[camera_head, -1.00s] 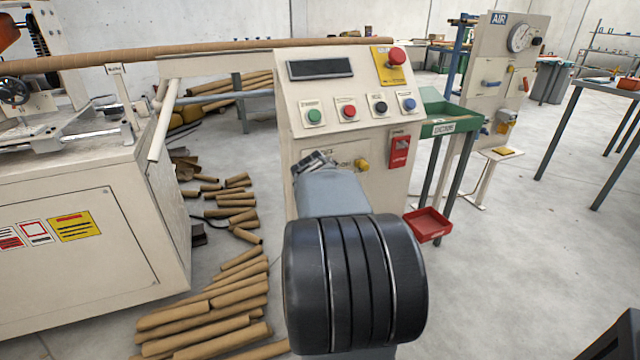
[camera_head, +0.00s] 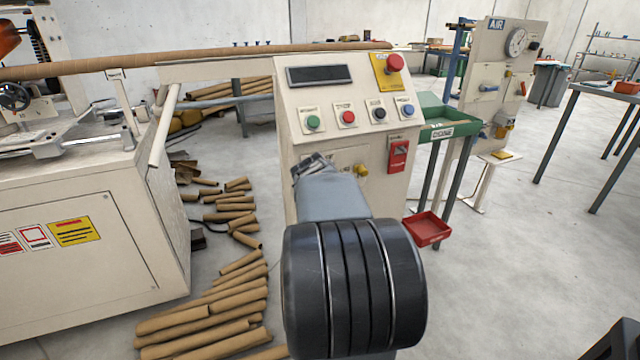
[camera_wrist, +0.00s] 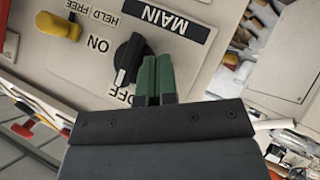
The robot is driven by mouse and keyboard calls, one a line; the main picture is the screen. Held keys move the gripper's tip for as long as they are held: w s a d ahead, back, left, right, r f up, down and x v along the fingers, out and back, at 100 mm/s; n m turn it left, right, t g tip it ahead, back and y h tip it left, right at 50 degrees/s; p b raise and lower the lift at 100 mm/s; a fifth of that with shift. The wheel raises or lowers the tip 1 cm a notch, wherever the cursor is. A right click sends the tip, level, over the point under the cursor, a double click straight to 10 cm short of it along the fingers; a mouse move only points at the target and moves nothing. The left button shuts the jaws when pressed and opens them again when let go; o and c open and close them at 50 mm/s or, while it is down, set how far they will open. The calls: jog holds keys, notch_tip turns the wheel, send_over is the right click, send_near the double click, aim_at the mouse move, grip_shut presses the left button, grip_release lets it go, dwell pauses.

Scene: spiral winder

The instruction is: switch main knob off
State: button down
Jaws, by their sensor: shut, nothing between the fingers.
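The black main knob (camera_wrist: 130,58) is on the cream panel under the MAIN label (camera_wrist: 166,16) in the wrist view. Its raised bar slants, with the lower end toward the OFF label (camera_wrist: 119,93); the ON label (camera_wrist: 97,43) is to the left. My gripper (camera_wrist: 156,62) is shut, its green fingers together and empty, right beside the knob on its right side. I cannot tell whether they touch it. In the head view my gripper (camera_head: 314,166) is at the front of the control cabinet (camera_head: 290,130), and my arm and gripper hide the knob.
A yellow knob (camera_wrist: 60,26) labelled HELD FREE is close to the left of the main knob. Above on the cabinet are several coloured buttons and a red mushroom button (camera_head: 394,63). A red switch box (camera_head: 398,154) is at the right. Cardboard tubes (camera_head: 215,315) lie on the floor.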

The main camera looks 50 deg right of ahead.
jog(key=s+a+b, duration=0.1)
jog(key=a+b, duration=0.2)
jog(key=a, duration=1)
jog(key=shift+s+b, duration=0.3)
dwell(0.3)
